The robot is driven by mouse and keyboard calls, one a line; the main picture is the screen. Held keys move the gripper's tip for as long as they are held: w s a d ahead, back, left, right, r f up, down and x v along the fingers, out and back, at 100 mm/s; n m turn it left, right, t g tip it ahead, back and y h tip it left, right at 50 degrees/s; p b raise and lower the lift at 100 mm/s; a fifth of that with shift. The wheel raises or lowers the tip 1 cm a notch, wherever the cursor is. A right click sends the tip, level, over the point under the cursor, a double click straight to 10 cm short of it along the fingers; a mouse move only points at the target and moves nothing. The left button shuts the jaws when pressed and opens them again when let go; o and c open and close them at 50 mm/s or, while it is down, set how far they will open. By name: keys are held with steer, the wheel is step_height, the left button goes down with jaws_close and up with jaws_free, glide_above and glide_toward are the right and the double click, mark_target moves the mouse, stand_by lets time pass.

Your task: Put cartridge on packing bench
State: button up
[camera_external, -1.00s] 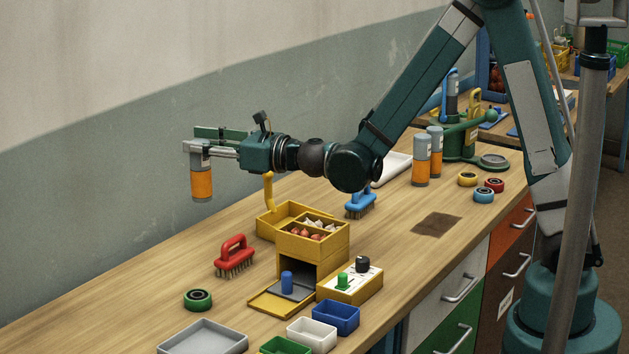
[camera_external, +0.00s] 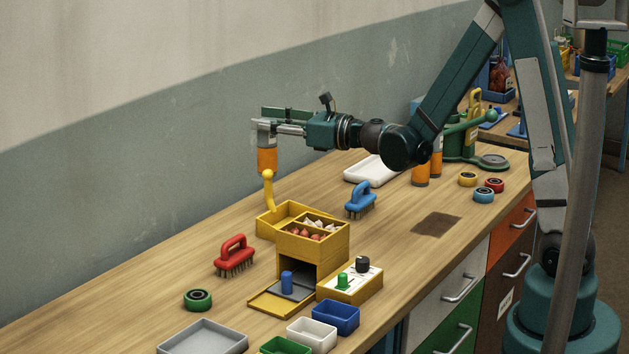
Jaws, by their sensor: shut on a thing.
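My gripper (camera_external: 264,128) is shut on an orange cartridge with a grey top (camera_external: 267,160). The cartridge hangs upright in the air, its lower end just above or behind the yellow handle of the yellow box. The wooden packing bench (camera_external: 150,282) runs below it, and the cartridge is clear of its surface. Two similar orange cartridges (camera_external: 420,174) stand on the bench at the right, partly hidden behind my arm.
A yellow box (camera_external: 313,240) with small contents stands mid-bench. A red brush (camera_external: 234,256), a blue brush (camera_external: 360,200), a green ring (camera_external: 198,299) and a white tray (camera_external: 371,169) lie around it. The bench left of the red brush is bare.

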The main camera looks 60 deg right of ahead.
steer(key=s+d+h, duration=0.1)
steer(key=s+d, duration=1.1)
steer(key=d, duration=0.3)
steer(key=s+d+m, duration=0.1)
steer(key=s+d, duration=1.2)
steer(key=d, duration=0.3)
steer(key=shift+s+d+h+b, duration=0.2)
steer(key=shift+d+h+b, duration=0.05)
steer(key=shift+h+b, duration=0.2)
steer(key=shift+f, duration=0.1)
steer(key=shift+f, duration=0.1)
steer(key=shift+f+b, duration=0.9)
steer(key=shift+f, duration=1.9)
steer(key=shift+f+b, duration=0.65)
steer(key=shift+f, duration=1.55)
